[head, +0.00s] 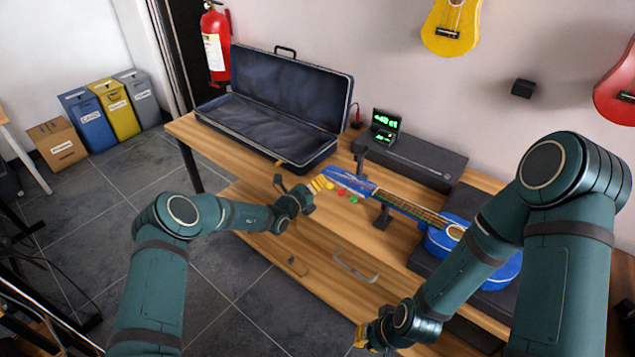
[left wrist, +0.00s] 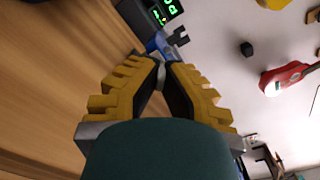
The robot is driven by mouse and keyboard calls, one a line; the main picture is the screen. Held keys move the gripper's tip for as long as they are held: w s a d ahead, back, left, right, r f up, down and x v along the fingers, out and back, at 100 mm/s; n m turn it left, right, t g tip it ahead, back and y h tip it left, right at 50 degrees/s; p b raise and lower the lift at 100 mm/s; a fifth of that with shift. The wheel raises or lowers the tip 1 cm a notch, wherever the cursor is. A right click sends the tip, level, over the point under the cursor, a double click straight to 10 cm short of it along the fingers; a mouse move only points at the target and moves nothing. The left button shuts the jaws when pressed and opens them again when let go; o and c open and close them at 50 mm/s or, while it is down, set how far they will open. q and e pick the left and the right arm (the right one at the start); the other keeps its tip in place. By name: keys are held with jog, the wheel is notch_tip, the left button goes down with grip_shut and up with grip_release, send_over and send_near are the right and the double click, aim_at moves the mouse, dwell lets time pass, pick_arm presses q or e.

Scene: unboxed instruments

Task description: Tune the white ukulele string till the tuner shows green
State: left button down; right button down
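The blue ukulele (head: 400,204) lies across the workbench, its headstock (head: 350,181) toward the left and its neck on a dark stand. Red (head: 341,192) and green (head: 353,199) tuning pegs show on the headstock's near side. My left gripper (head: 325,183) is at the headstock's left end. In the left wrist view its yellow fingers (left wrist: 161,66) close on a small pale piece, seemingly the white peg (left wrist: 161,76), mostly hidden. The tuner (head: 385,124) behind shows green characters, seemingly "+40 ct". My right gripper (head: 365,338) hangs low before the bench, its fingers mostly hidden.
An open dark case (head: 280,105) stands at the back left of the workbench (head: 225,140). A long black box (head: 415,158) lies behind the ukulele. A dark mat (head: 428,262) lies under its body. Yellow (head: 452,25) and red (head: 618,90) instruments hang on the wall.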

pick_arm(q)
jog(key=c, duration=1.1)
grip_release()
jog(key=shift+c, duration=0.2)
jog(key=shift+a, duration=0.1)
jog(key=v, duration=1.1)
jog(key=shift+s+a, duration=0.25)
jog(key=shift+s, duration=0.1)
